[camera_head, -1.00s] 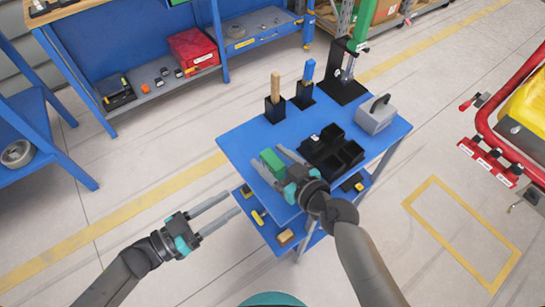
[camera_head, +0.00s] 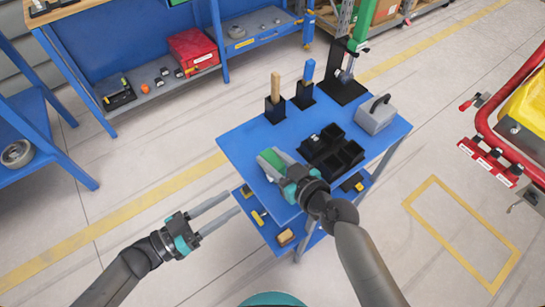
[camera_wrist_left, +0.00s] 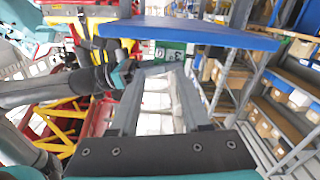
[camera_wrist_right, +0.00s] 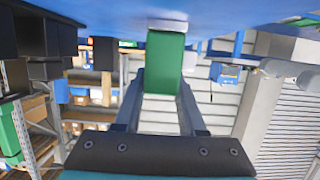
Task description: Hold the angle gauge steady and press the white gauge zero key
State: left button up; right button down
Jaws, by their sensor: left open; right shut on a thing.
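The angle gauge, a green block (camera_head: 271,160), is at the near left part of the blue table top (camera_head: 240,138). My right gripper (camera_head: 273,163) is shut on it. In the right wrist view the green gauge (camera_wrist_right: 165,62) sits between the fingers, with a pale end toward the table. I cannot make out the white zero key for certain. My left gripper (camera_head: 219,211) is open and empty, to the left of the table and apart from it. Its open fingers also show in the left wrist view (camera_wrist_left: 163,80).
A black compartment tray (camera_head: 331,153) lies right of the gauge. A grey handled box (camera_head: 375,116), two black holders with wooden and blue handles, and a black-based stand (camera_head: 345,86) are farther back. A lower shelf (camera_head: 262,228) holds small items. Floor left of the table is clear.

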aim_at(268, 178)
pick_arm(q)
jog(key=shift+s+a+r+g, duration=0.1)
jog(key=shift+r+g, duration=0.05)
jog(key=shift+g, duration=0.15)
jog(key=shift+c, duration=1.4)
jog(key=shift+s+a+r+m+y, duration=0.1)
jog(key=shift+a+r+m+y, duration=0.05)
jog(key=shift+r+m+y, duration=0.3)
jog(key=c, duration=0.3)
jog(key=shift+r+m+g+y, duration=0.25)
jog(key=shift+g, duration=0.15)
grip_shut()
jog(key=shift+y, duration=0.3)
jog(key=shift+r+x, duration=0.15)
jog(key=shift+x, duration=1.25)
jog(key=shift+r+x, duration=0.15)
jog(key=shift+x, duration=1.3)
jog(key=shift+r+x, duration=0.2)
jog(key=shift+x, duration=1.2)
jog(key=shift+x, duration=0.75)
jog(key=shift+s+a+r, duration=0.1)
jog(key=shift+r, duration=0.05)
jog(key=shift+f+v, duration=0.2)
jog(key=shift+v, duration=0.7)
jog(key=shift+f+v, duration=0.2)
jog(key=shift+v, duration=0.75)
jog(key=shift+f+v, duration=0.15)
jog(key=shift+v, duration=0.75)
